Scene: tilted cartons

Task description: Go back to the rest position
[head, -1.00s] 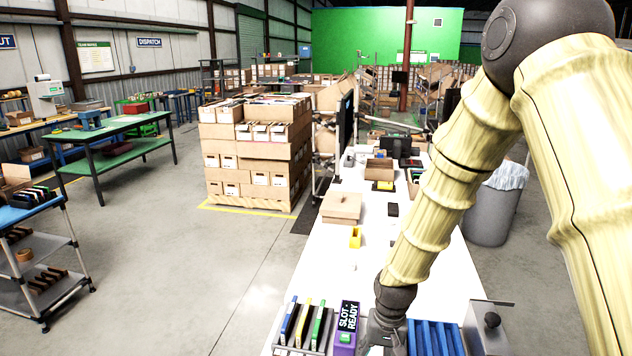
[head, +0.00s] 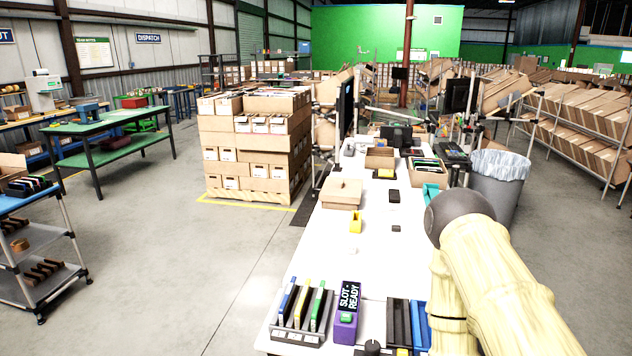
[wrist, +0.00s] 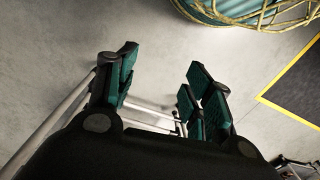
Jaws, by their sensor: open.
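My gripper (wrist: 161,78) shows in the wrist view with its two dark fingers and teal pads spread apart. Nothing is between the pads; bare grey floor and pale metal bars show beyond them. In the head view my arm is folded low at the right, beside the white table (head: 316,255). My gripper is hidden or out of frame in that view.
A grey bin (head: 497,190) stands right of the table.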

